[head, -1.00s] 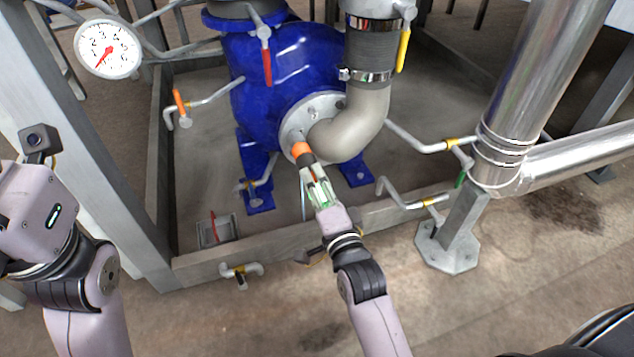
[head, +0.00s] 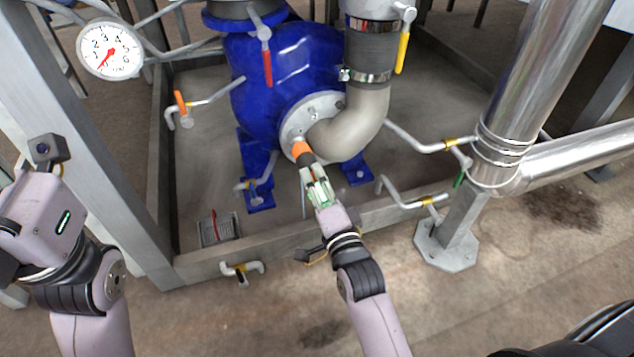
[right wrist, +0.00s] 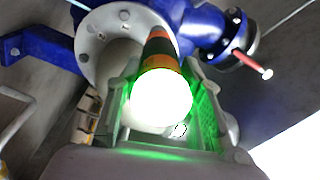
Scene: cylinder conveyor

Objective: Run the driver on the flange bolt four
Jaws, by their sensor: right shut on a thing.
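The driver (head: 301,149), a dark tool with an orange band, is held in my right gripper (head: 316,186). Its far end meets the lower left of the grey round flange (head: 294,122) on the blue pump. The bolt under the tip is hidden, so I cannot tell which one it is. In the right wrist view the driver (right wrist: 160,58) stands between the fingers, its near end glowing white with green light around it. The flange (right wrist: 97,55) shows behind it with several bolts. My left arm is at the left edge; its fingers are out of the picture.
A beige elbow pipe (head: 362,125) curves close to the right of the driver. Thin pipes with yellow bands (head: 420,147) lie to the right. A grey frame post (head: 85,140) stands left. A small tray (head: 220,230) sits on the floor inside the low kerb.

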